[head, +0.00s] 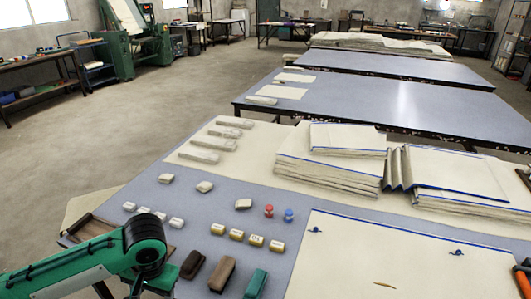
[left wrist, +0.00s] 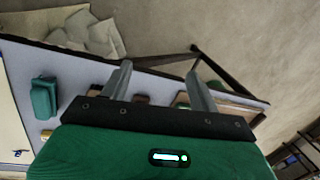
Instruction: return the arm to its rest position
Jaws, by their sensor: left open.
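My left arm (head: 100,262) comes in at the bottom left of the head view, over the table's near left corner; its gripper is not visible there. In the left wrist view my left gripper (left wrist: 158,70) has its two grey fingers apart, with nothing between them. Beyond the fingers are the pale table top, its dark edge and the floor. A cream cloth with a blue edge (head: 350,262) lies flat at the bottom right of the head view, apart from my left arm. My right gripper is not seen.
Brown blocks (head: 222,274) and a green block (head: 256,284) stand on the table (head: 190,215) right of my left arm; the green block also shows in the left wrist view (left wrist: 43,97). A wooden tray (head: 92,228) sits at the corner. Folded cloth stacks (head: 330,172) lie farther back.

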